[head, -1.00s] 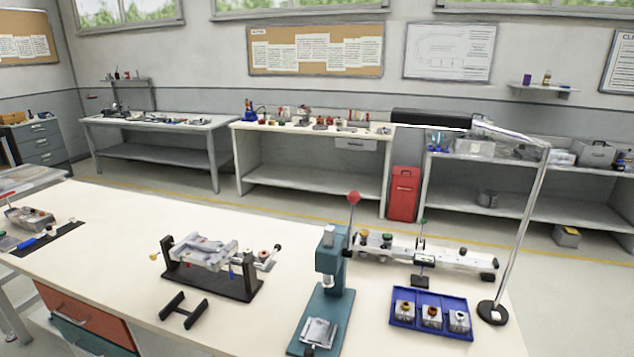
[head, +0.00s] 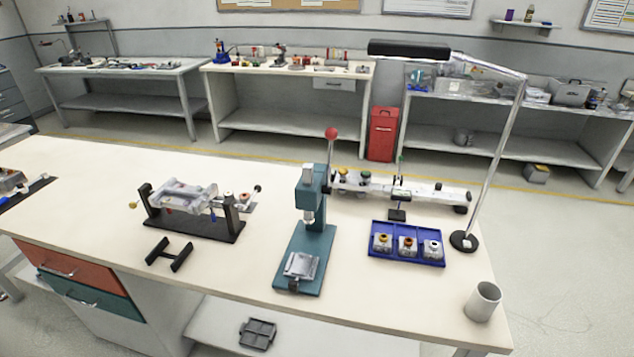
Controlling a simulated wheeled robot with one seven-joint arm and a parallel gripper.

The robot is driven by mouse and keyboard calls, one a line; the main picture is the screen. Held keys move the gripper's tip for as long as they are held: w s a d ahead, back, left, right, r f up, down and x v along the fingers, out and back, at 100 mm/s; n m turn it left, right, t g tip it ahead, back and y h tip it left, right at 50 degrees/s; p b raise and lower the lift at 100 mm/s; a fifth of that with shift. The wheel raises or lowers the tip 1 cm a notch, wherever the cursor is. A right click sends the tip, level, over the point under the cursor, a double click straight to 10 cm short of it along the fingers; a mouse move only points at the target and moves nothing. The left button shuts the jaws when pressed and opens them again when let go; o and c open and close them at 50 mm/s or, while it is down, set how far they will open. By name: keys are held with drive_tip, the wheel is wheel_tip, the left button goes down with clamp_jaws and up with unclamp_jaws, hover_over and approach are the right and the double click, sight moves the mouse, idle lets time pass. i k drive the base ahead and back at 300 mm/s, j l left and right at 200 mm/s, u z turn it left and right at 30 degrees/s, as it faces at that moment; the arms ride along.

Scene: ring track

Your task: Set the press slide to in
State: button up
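A teal arbor press (head: 314,233) stands on the cream workbench, right of centre in the head view. Its lever points up and ends in a red ball (head: 331,133). A pale metal slide plate (head: 300,265) sits on the front part of the press base, forward of the column and ram. My gripper is not in view, and nothing touches the press.
A black fixture (head: 192,210) holding a metal part stands left of the press, with a small black stand (head: 168,254) before it. A blue tray (head: 407,243), a lamp (head: 462,240) and a grey cup (head: 483,301) are at right.

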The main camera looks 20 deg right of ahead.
sight(300, 264)
drive_tip(key=i+j, duration=0.15)
drive_tip(key=j, duration=0.2)
drive_tip(key=i+j, duration=0.15)
drive_tip(key=j, duration=0.15)
drive_tip(key=i+j+u, duration=0.1)
drive_tip(key=j, duration=0.25)
drive_tip(key=i+j, duration=0.2)
drive_tip(key=j+u, duration=0.05)
drive_tip(key=j, duration=0.05)
